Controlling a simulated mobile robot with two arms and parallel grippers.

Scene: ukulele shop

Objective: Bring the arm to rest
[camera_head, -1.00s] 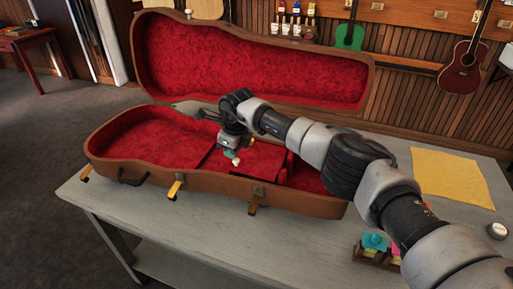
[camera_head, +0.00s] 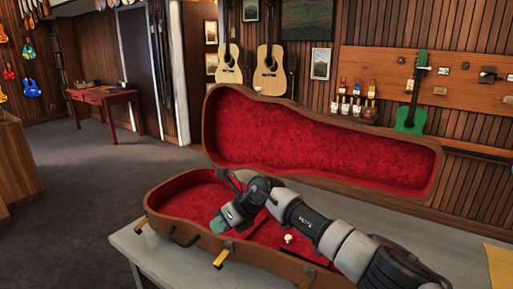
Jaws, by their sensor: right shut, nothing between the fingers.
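My right arm reaches in from the lower right over the open case in the head view. My right gripper (camera_head: 226,218) is at its end, over the red-lined lower half, shut and holding nothing. A green patch shows at its tip; I cannot tell whether it is part of the gripper or a thing behind it. The brown guitar case (camera_head: 180,230) lies open on a grey table, its lid (camera_head: 320,140) standing up at the back. A small white knob-like thing (camera_head: 288,238) shows in the case, right of the gripper. My left gripper is not in view.
The grey table (camera_head: 150,262) has bare room left of the case. A yellow cloth (camera_head: 499,268) lies at the right edge. A green ukulele (camera_head: 411,118) and two guitars hang on the back wall. A red side table (camera_head: 105,97) stands far left, with open floor before it.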

